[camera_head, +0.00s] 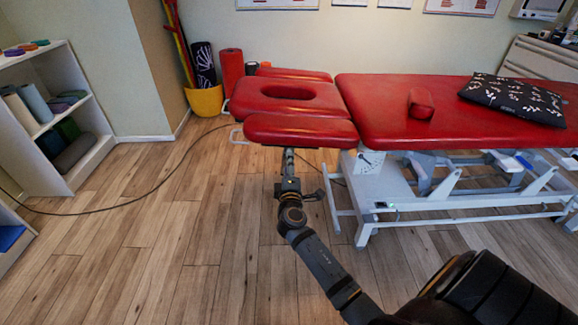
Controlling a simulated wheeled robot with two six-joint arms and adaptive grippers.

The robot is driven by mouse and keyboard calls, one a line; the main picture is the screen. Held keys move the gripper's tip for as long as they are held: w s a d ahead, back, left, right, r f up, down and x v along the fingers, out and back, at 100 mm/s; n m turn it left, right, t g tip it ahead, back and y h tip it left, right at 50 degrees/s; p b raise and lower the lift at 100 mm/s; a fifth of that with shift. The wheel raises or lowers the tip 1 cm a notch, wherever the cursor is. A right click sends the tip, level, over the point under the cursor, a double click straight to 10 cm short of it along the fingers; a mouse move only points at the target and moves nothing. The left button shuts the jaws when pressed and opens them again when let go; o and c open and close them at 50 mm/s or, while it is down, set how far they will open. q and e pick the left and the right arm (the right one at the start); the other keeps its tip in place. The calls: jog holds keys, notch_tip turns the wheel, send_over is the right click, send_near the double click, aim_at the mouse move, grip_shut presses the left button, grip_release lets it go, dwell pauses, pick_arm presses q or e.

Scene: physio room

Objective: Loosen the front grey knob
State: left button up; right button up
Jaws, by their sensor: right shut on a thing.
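The red treatment table (420,140) has a split head end with a face-hole cushion (288,91) and a front red cushion (300,131). My right gripper (289,155) reaches up from below to the underside of the front cushion. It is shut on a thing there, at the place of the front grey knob. The knob itself is hidden by the gripper and the cushion edge. My right arm comes in from the lower right. My left gripper is not in view.
The table's white frame (370,200) stands right of my right arm. A red block (421,103) and a patterned black pillow (513,99) lie on top. A cable (130,203) crosses the floor.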

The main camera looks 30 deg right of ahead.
dwell(0.4)
jog(key=o, duration=1.2)
jog(key=v, duration=1.2)
